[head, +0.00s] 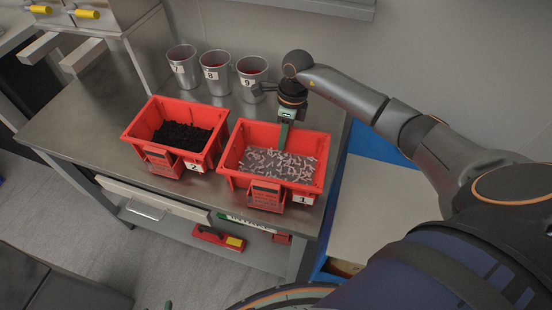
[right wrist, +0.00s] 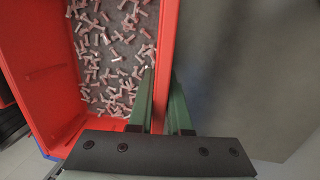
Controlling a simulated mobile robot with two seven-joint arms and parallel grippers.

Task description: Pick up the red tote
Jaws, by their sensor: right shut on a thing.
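Two red totes stand side by side on the metal table. The right tote (head: 323,178), labelled 1, holds many small pale pink bolt-like pieces. The left tote (head: 217,139), labelled 2, holds small black pieces. My right gripper (head: 284,143) reaches down at the back wall of tote 1. In the right wrist view, its green fingers (right wrist: 163,100) straddle the wall of the red tote (right wrist: 50,100), one inside and one outside, and are shut on it. The tote appears to rest on the table. My left gripper is not in view.
Metal cups labelled 7 (head: 183,72), 8 (head: 215,75) and 9 (head: 252,80) stand behind the totes. A cabinet with yellow-handled drawers (head: 87,14) is at the back left. A red item (head: 218,238) lies on the lower shelf. Bare table (head: 75,115) lies left of tote 2.

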